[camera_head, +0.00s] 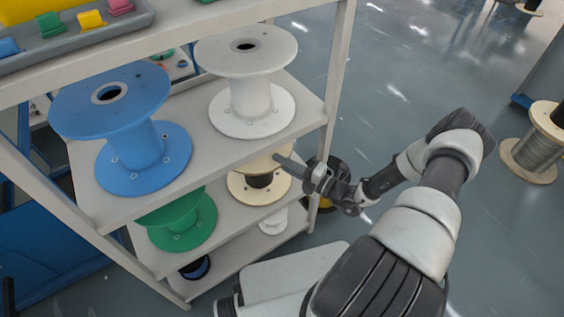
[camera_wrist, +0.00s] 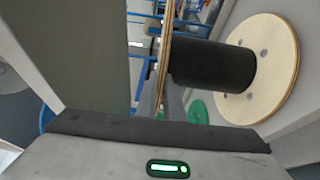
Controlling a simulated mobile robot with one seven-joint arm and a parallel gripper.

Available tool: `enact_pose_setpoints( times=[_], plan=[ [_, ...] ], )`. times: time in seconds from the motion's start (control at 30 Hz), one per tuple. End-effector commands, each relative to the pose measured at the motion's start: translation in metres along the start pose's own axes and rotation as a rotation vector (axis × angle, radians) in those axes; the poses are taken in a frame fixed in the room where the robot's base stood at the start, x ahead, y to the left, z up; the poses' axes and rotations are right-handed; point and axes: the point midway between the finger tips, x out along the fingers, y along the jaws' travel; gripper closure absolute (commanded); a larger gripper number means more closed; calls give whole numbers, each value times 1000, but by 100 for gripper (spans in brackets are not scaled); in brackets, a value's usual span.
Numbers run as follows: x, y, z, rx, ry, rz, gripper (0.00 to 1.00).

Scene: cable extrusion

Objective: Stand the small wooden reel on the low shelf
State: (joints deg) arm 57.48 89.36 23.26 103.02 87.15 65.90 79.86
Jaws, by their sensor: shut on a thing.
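The small wooden reel (camera_head: 241,188) has pale plywood flanges and a black core. It is upright inside the rack, at the shelf level (camera_head: 222,241) below the large white and blue reels. My gripper (camera_head: 283,160) reaches in from the right and is shut on the edge of its upper flange. In the wrist view the picture is turned: the reel's black core (camera_wrist: 215,68) lies sideways, with the far flange (camera_wrist: 280,60) at right and the held flange edge-on. Whether its lower flange touches the shelf cannot be told.
A green reel (camera_head: 186,222) stands left of the wooden reel. A white reel (camera_head: 252,108) and a blue reel (camera_head: 137,140) stand on the shelf above. A small white reel (camera_head: 273,221) is lower down. The rack's front post (camera_head: 333,90) is close to my arm.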

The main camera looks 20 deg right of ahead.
Motion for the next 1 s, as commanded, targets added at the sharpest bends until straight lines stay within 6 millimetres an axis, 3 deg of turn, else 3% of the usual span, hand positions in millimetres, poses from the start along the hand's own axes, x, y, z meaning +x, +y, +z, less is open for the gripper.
enact_pose_setpoints(
  times=[0.17,0.2,0.33,0.67,0.83,1.0],
  plan=[
    [0,-1,0,0,0,-2,100],
    [0,-1,0,1,0,-3,89],
    [0,-2,0,1,0,-3,70],
    [-4,-3,0,1,-1,-8,70],
    [-27,-1,1,1,-3,-7,70],
    [-67,-1,1,1,-4,-7,70]
  ],
)
